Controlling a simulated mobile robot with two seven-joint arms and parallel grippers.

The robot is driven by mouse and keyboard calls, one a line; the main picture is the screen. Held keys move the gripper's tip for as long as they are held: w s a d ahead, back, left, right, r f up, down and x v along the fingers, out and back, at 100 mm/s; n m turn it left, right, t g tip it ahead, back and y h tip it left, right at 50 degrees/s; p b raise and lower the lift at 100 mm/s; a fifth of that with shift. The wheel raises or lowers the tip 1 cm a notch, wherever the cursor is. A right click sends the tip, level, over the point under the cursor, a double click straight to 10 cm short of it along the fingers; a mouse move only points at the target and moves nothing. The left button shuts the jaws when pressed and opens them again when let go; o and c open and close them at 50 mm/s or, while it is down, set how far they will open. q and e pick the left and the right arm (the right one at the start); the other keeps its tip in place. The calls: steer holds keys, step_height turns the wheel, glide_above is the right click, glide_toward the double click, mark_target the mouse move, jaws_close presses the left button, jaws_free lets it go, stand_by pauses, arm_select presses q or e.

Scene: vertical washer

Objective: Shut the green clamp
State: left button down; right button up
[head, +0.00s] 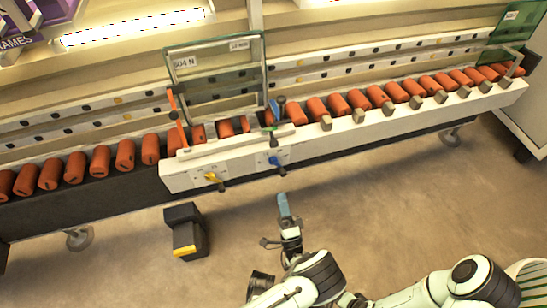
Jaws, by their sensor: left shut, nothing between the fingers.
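A small green part (271,128), which looks like the green clamp, is on the white ledge of the machine at the right end of the clear panel. It is small and partly crowded by a blue-and-black upright piece (276,109), so I cannot tell whether it is open or shut. My left gripper (284,204) is shut and empty, with its bluish fingertips pointing up toward the machine. It is in front of and below the ledge, apart from the clamp. My right gripper does not show.
A blue handle (277,163) and a yellow handle (213,179) stick out of the machine's front. An orange upright piece (174,112) stands at the panel's left. Rows of orange cylinders (75,166) flank the station. A black-and-yellow block (185,233) is at lower left; floor around is clear.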

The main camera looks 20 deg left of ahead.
arm_select(q)
steer(key=shift+s+d+r+t+y, duration=0.25)
steer(key=shift+s+d+r+y, duration=0.05)
steer(key=shift+d+r, duration=0.3)
steer(key=shift+s+d+r+t+y, duration=0.25)
steer(key=shift+s+d+r+y, duration=0.05)
steer(key=shift+d+r, duration=0.25)
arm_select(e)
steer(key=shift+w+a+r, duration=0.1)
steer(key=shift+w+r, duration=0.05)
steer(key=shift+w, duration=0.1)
arm_select(q)
steer(key=x, duration=1.4)
steer(key=shift+b, duration=0.35)
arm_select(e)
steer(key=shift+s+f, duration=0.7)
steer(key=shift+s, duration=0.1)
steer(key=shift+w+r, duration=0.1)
